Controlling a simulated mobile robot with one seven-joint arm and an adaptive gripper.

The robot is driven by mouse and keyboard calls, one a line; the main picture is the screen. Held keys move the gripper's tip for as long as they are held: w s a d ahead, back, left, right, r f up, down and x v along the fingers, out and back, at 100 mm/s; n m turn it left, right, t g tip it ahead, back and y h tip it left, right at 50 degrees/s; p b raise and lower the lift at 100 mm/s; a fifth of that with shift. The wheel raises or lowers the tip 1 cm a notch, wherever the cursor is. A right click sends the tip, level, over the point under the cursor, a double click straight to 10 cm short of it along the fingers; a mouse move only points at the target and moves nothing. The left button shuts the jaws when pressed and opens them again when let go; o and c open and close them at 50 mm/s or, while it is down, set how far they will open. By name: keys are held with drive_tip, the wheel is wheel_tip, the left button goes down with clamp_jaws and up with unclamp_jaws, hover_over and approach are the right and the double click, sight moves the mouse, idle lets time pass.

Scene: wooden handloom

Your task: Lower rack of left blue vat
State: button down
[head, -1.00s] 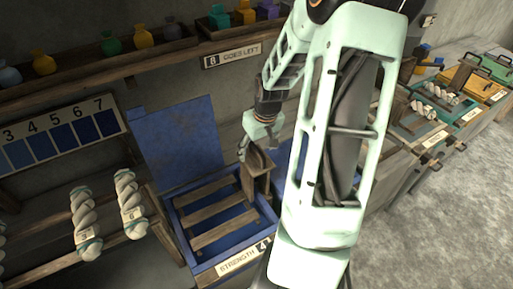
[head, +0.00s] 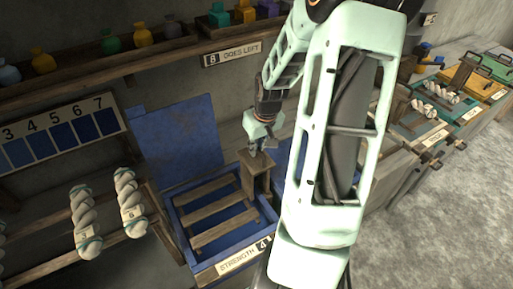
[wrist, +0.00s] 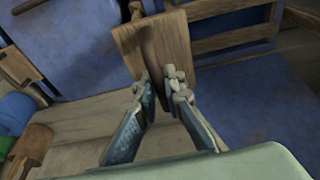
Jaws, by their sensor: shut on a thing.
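The left blue vat (head: 187,237) stands open, with its blue lid (head: 178,140) raised behind it. Its wooden rack (head: 222,212) has slats lying across the top of the vat. An upright wooden board (head: 257,181) stands at the vat's right side and also shows in the wrist view (wrist: 178,42). My gripper (head: 258,149) is at the top of this board. In the wrist view my gripper (wrist: 160,92) is shut on a narrow brown handle (wrist: 148,45) in front of the board. My arm hides part of the area to the right.
A "STRENGTH 4" label (head: 243,258) is on the vat's front. White twisted skeins (head: 129,203) hang to the left. A shelf with small jars (head: 143,37) and a "GOES LEFT" sign (head: 233,53) is above. More vats (head: 420,125) stand at the right.

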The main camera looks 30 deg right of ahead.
drive_tip(key=shift+s+f+b, duration=0.1)
drive_tip(key=shift+f+b, duration=6.9)
drive_tip(key=shift+f, duration=2.2)
drive_tip(key=c, duration=0.8)
unclamp_jaws()
drive_tip(key=shift+r, duration=0.15)
drive_tip(key=p+v, duration=0.2)
drive_tip(key=w+p+v, duration=0.1)
drive_tip(key=p+v, duration=0.3)
drive_tip(key=shift+w+r, duration=0.35)
drive_tip(key=shift+r, duration=0.2)
